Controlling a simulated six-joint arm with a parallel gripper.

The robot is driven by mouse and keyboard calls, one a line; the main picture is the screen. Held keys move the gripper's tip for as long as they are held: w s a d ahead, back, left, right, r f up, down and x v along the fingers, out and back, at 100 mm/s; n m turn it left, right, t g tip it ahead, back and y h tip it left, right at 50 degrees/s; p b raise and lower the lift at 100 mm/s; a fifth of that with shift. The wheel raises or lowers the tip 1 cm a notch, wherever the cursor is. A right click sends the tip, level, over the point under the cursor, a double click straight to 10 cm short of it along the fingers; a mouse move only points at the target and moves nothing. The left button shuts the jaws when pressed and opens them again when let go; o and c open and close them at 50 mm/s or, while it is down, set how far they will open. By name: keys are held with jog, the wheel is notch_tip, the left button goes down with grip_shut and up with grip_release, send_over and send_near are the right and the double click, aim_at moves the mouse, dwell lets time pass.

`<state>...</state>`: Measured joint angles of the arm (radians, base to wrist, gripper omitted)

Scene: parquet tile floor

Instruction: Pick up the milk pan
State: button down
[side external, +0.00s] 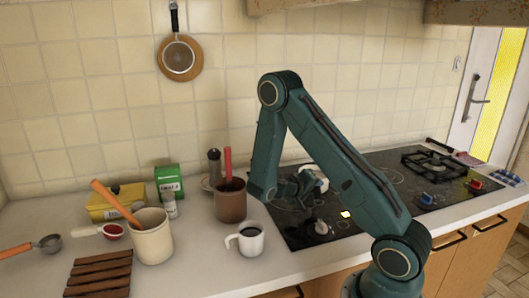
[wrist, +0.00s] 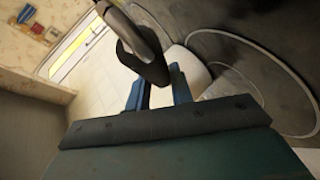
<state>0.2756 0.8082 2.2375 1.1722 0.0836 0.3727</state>
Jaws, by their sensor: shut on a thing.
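The milk pan shows as a pale, whitish rounded body (side external: 318,178) over the dark cooktop, partly hidden behind my arm. In the wrist view its pale body (wrist: 188,68) sits just beyond the fingers, beside a grey and dark handle-like part (wrist: 142,48). My gripper (side external: 297,185) is at the pan, over the left part of the cooktop. In the wrist view my gripper's blue fingers (wrist: 159,90) are closed at the pan. The exact contact is hard to make out, and I cannot tell whether the pan is clear of the cooktop.
A white mug (side external: 250,242) and a brown pot (side external: 231,203) stand left of the cooktop (side external: 390,166). A cream crock (side external: 152,240), a green box (side external: 168,180) and a dark slatted rack (side external: 98,275) stand farther left. A raised burner grate (side external: 434,163) is at the right.

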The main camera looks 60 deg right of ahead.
jog(key=shift+r, duration=0.2)
notch_tip(320, 180, up, 20)
dwell(1.1)
jog(key=shift+f, duration=0.1)
dwell(1.2)
